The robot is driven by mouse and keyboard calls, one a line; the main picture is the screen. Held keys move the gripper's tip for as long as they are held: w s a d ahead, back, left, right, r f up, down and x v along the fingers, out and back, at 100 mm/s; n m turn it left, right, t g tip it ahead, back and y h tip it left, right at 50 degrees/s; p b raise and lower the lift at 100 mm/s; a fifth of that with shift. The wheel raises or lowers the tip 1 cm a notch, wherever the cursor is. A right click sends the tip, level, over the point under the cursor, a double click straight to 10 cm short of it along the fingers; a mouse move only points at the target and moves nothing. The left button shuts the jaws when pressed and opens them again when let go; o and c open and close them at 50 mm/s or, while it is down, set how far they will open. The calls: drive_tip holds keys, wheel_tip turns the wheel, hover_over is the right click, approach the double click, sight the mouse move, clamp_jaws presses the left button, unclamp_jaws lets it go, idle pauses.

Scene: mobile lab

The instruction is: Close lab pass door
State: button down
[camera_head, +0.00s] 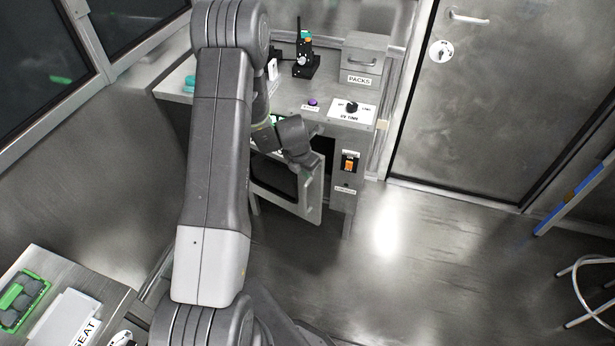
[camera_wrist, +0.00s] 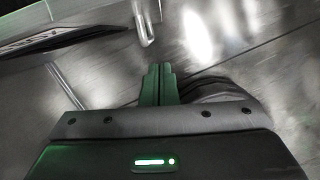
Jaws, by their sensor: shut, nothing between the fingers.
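The pass door (camera_head: 286,196) is a small metal-framed door with a dark window on the front of the steel cabinet. It stands ajar, swung out from the dark opening. Its upright bar handle (camera_head: 309,185) is on its right side. In the wrist view the door frame (camera_wrist: 85,28) is at the upper left, with the handle end (camera_wrist: 145,28) just beyond my fingers. My gripper (camera_wrist: 158,70) is shut and empty, apart from the handle in that view. In the head view my wrist is above the door's top right corner; the fingertips are hard to make out.
A panel with an orange switch (camera_head: 349,165) is right of the opening. The cabinet top holds a PACKS box (camera_head: 362,62), a black device (camera_head: 305,66) and a knob plate (camera_head: 352,109). A large closed door (camera_head: 490,110) is at right. The floor (camera_head: 420,260) in front is clear.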

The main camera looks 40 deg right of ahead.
drive_tip(key=w+a+f+m+t+h+b, duration=0.4)
drive_tip(key=w+a+f+m+t+b, duration=0.25)
drive_tip(key=m+b, duration=0.9)
drive_tip(key=s+a+r+m+h+b, duration=0.1)
drive_tip(key=s+a+m+h+b, duration=0.1)
drive_tip(key=s+m+h+b, duration=1.15)
drive_tip(key=w+d+m+y+b, duration=0.2)
drive_tip(key=w+d+m, duration=0.3)
drive_tip(key=d, duration=0.8)
drive_tip(key=w+g+y, duration=0.1)
drive_tip(key=w, duration=0.2)
drive_tip(key=shift+b, duration=0.35)
drive_tip(key=shift+d, duration=0.1)
